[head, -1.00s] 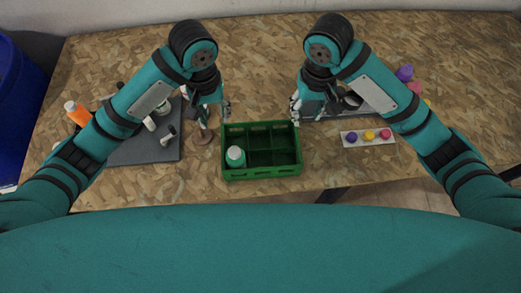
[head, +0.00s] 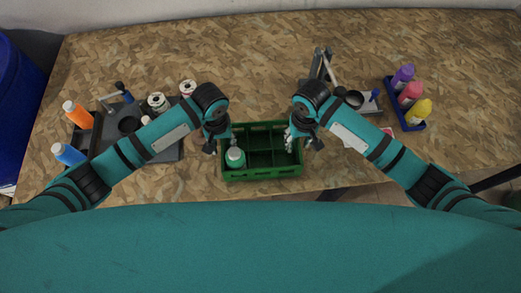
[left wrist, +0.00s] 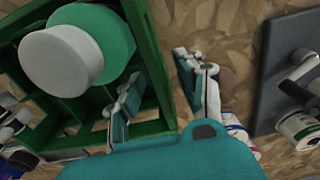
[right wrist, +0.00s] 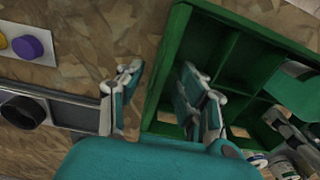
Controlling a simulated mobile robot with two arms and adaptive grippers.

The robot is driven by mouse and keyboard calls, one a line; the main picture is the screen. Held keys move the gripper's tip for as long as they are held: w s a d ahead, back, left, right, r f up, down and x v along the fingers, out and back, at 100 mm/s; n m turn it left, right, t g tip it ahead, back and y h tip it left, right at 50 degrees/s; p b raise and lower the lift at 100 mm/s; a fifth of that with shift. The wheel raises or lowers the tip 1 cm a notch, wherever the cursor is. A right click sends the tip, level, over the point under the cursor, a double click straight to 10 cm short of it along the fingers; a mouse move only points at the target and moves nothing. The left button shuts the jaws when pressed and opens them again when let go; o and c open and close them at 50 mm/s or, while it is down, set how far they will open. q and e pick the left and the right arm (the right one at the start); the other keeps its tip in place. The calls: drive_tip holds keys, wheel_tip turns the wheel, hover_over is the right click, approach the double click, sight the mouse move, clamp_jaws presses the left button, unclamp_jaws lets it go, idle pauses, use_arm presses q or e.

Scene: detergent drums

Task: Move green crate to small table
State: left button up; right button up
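The green crate (head: 262,175) stands on the wood-chip tabletop near its front edge. It is divided into compartments, and a green bottle with a white cap (head: 235,157) stands in its front left one. My left gripper (head: 220,143) is at the crate's left wall. In the left wrist view its fingers (left wrist: 155,85) are apart, one inside and one outside the wall. My right gripper (head: 299,140) is at the right wall. In the right wrist view its open fingers (right wrist: 158,92) likewise straddle the wall. I cannot make out a separate small table.
A dark tray (head: 112,152) with bottles and jars lies left of the crate. A blue holder with purple, pink and yellow bottles (head: 409,90) and a grey tray (head: 372,105) lie to the right. The tabletop (head: 240,65) behind the crate is clear. A blue drum (head: 20,100) stands at far left.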

use_arm(q)
drive_tip(key=shift+f, duration=0.45)
use_arm(e)
drive_tip(key=shift+f, duration=0.45)
use_arm(q)
clamp_jaws()
use_arm(e)
clamp_jaws()
use_arm(q)
drive_tip(key=shift+r, duration=0.1)
use_arm(e)
drive_tip(key=shift+r, duration=0.1)
